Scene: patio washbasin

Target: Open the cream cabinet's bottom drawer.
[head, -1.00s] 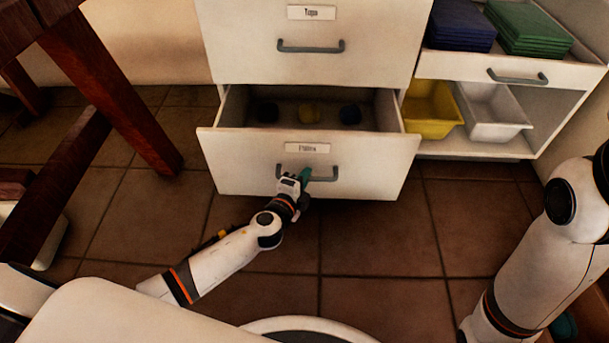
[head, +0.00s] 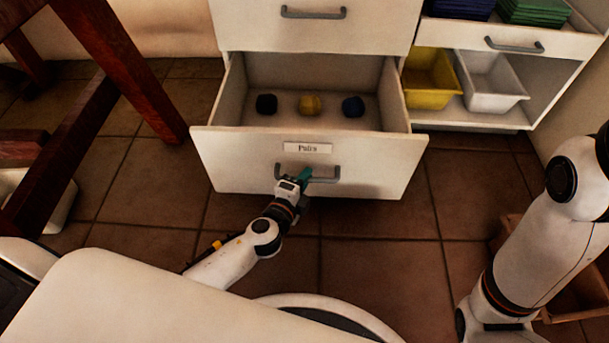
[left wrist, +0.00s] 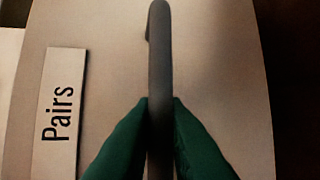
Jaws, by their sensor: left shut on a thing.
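The cream cabinet's bottom drawer (head: 240,160) is pulled well out in the head view, and its inside shows. Its front carries a label reading "Pairs" (left wrist: 62,112) and a grey bar handle (head: 325,178). My left gripper (head: 303,178) is shut on the left part of that handle. In the left wrist view, the green fingertips (left wrist: 160,125) press on both sides of the handle bar (left wrist: 160,60).
The drawer above (head: 370,35) is closed. A yellow bin (head: 430,98) and a white bin (head: 495,95) stand on a low shelf to the right. A dark red wooden table leg (head: 130,75) stands at the left. Tiled floor (head: 380,235) is clear before the drawer.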

